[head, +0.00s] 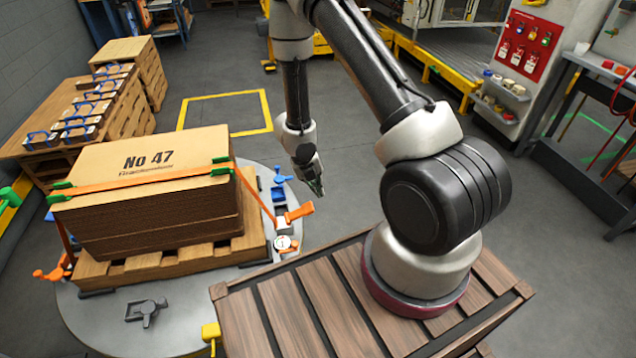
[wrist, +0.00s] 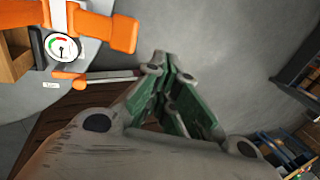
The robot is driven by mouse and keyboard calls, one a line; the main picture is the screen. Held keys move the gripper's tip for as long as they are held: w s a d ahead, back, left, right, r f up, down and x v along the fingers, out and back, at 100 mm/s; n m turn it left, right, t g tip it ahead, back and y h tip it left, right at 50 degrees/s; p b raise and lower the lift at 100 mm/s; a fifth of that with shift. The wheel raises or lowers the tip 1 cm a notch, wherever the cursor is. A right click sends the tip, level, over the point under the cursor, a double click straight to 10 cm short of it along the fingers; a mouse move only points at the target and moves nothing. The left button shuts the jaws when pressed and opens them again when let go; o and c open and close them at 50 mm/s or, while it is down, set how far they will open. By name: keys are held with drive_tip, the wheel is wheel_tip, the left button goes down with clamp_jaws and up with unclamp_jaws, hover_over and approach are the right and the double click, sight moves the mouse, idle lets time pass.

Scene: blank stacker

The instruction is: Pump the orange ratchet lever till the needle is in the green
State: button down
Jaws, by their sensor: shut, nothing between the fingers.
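The orange ratchet lever (head: 299,212) sticks out at the right side of the strapped cardboard stack; in the wrist view the lever (wrist: 122,34) is at the upper left. A round white gauge (head: 283,242) sits just below it, and the gauge (wrist: 61,47) shows beside the lever in the wrist view. Its dark needle looks to point downward, but the coloured zones are too small to read surely. My gripper (head: 318,188) is shut and empty, above and right of the lever, apart from it. Its green-padded fingers (wrist: 163,60) meet at the tips.
The stack (head: 150,195) sits on a wooden pallet on a round grey turntable (head: 185,315), with an orange strap (head: 140,184) over it. An orange-ended rod (wrist: 105,77) lies below the gauge.

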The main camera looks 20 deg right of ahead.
wheel_tip(320, 180, up, 2)
drive_tip(key=shift+d+r, duration=0.1)
idle(0.9)
